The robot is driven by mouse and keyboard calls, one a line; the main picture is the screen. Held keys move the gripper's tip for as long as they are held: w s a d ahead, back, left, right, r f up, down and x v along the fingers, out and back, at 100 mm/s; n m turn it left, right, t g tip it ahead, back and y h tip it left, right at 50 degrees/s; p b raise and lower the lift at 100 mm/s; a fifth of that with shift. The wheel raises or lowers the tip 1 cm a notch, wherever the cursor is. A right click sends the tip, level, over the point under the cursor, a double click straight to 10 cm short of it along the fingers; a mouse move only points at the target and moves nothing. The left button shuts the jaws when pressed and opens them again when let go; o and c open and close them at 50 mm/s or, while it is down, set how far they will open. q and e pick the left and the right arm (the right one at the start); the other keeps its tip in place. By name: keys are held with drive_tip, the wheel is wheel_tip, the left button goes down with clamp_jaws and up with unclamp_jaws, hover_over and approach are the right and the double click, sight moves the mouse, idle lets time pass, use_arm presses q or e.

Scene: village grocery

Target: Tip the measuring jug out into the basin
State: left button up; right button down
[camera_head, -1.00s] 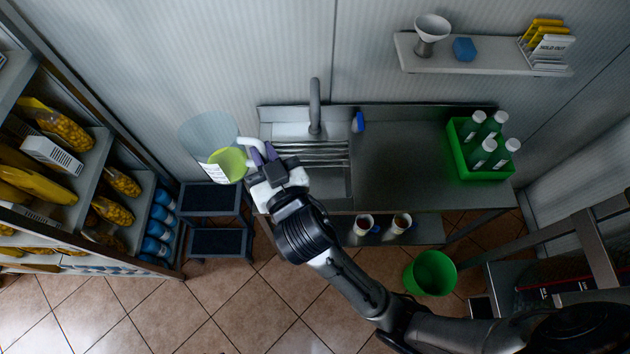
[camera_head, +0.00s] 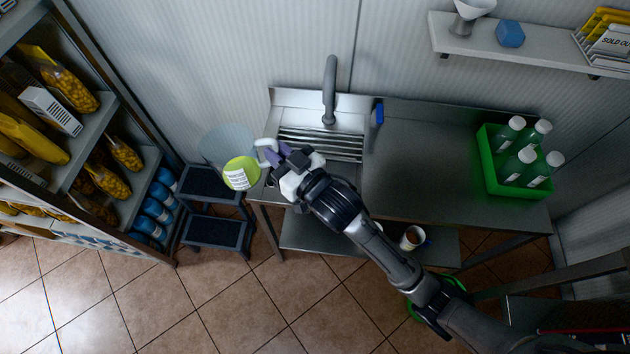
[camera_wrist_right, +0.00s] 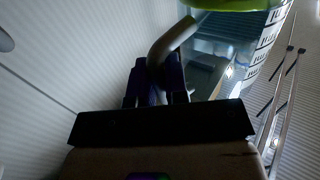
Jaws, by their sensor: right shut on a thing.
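The measuring jug (camera_head: 241,172) is clear, with a yellow-green part, a white label and a pale handle. My right gripper (camera_head: 276,155) is shut on the handle. The jug is left of the basin (camera_head: 322,145), outside its left edge, and I cannot tell its exact tilt. In the right wrist view the handle (camera_wrist_right: 172,42) runs up from between the fingers (camera_wrist_right: 158,85), and the clear jug body (camera_wrist_right: 212,50) is beyond it with yellow-green at the top. The basin has metal bars across it, and my arm hides its front part. My left gripper is not in view.
A grey tap (camera_head: 330,88) rises behind the basin. A green crate of bottles (camera_head: 491,170) stands on the counter's right end. A dark step stool (camera_head: 215,232) is below the jug. Stocked shelves (camera_head: 150,185) stand at the left. The counter middle (camera_head: 425,165) is clear.

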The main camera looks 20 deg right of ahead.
drive_tip(key=w+d+f+n+g+y+b, duration=0.1)
drive_tip(key=w+d+f+y+b, duration=0.15)
drive_tip(key=d+f+b, duration=0.65)
drive_tip(key=w+d+f+n+g+y+b, duration=0.15)
drive_tip(key=w+d+f+b, duration=0.3)
drive_tip(key=f+b, duration=0.45)
drive_tip(key=w+d+r+m+t+h+b, duration=0.1)
drive_tip(key=d+h+b, duration=0.1)
drive_tip(key=d+b, duration=1.5)
drive_tip(key=d, duration=0.4)
drive_tip(key=shift+d+r+m+t, duration=0.3)
drive_tip(key=shift+d+m+t, duration=0.05)
drive_tip(key=shift+d, duration=0.05)
